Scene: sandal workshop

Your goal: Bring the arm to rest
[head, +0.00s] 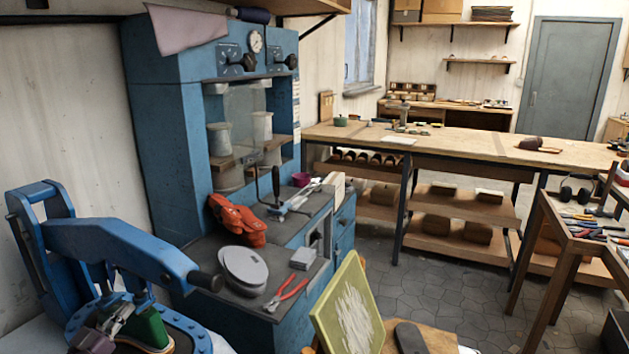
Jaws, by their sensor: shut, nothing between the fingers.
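My gripper does not show in the head view. No part that I can surely tell as my arm is in the picture, so its pose and its distance from the things here cannot be seen.
A blue lever machine (110,241) stands at the near left. Behind it is a tall blue press (165,120); its grey top holds an orange-red cloth (238,220) and red pliers (285,295). A green board (347,312) leans in front. A long workbench (470,142) stands behind open tiled floor (440,285).

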